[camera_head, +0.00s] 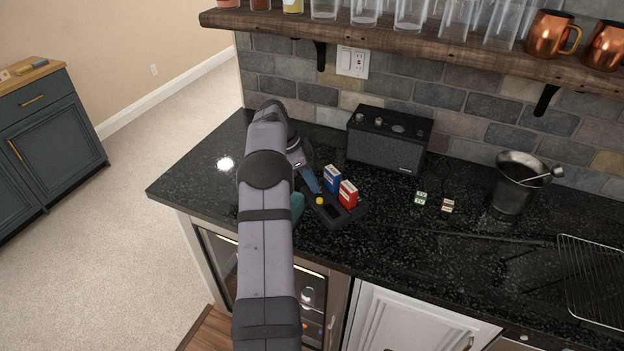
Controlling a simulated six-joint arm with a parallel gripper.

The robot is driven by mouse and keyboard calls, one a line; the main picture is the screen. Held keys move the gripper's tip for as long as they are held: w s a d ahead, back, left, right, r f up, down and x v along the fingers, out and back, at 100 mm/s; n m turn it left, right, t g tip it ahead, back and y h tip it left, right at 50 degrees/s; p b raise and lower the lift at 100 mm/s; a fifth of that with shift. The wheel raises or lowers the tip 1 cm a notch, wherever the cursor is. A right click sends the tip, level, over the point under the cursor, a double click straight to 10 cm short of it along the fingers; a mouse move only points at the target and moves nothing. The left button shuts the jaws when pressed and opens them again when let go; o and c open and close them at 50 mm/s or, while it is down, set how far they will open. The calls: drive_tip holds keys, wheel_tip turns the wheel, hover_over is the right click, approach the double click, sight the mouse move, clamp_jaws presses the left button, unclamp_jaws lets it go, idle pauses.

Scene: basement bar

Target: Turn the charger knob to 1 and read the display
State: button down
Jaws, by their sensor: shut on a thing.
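The charger (352,214) is a flat black unit on the dark counter, just right of my arm. A blue battery block (332,178) and a red one (348,194) stand upright on it. A small round yellow knob (320,201) shows at its left side. A dark display (333,211) lies in front of the red block; its reading is too small to make out. My gripper (317,193) reaches down from the upper left, with its blue-grey fingers at the yellow knob and shut on it. The knob's pointer and markings cannot be made out.
A black speaker (388,140) stands behind the charger. A teal thing (297,205) is partly hidden by my arm. Small green and brown blocks (421,197), a dark metal pot (513,184) and a wire rack (595,280) lie to the right. A wooden shelf (440,48) with glasses overhangs the back.

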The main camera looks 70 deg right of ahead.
drive_tip(key=shift+d+r+m+g+y+p, duration=0.15)
drive_tip(key=shift+m+y+p, duration=0.1)
drive_tip(key=shift+m+p, duration=0.6)
drive_tip(key=shift+d+r+m+g+y+p, duration=0.2)
drive_tip(key=shift+m+p, duration=0.35)
drive_tip(key=shift+p, duration=0.55)
drive_tip(key=shift+a+f+m+p, duration=0.15)
drive_tip(key=shift+m+p, duration=0.15)
drive_tip(key=shift+p, duration=0.3)
drive_tip(key=shift+f+m+y+p, duration=0.1)
drive_tip(key=shift+m+y+p, duration=0.2)
drive_tip(key=shift+p, duration=0.15)
drive_tip(key=c, duration=1.6)
unclamp_jaws()
drive_tip(key=shift+a, duration=0.1)
drive_tip(key=shift+f, duration=0.1)
drive_tip(key=shift+r, duration=0.8)
wheel_tip(320, 180, up, 8)
drive_tip(key=p, duration=0.7)
drive_tip(key=shift+r, duration=0.25)
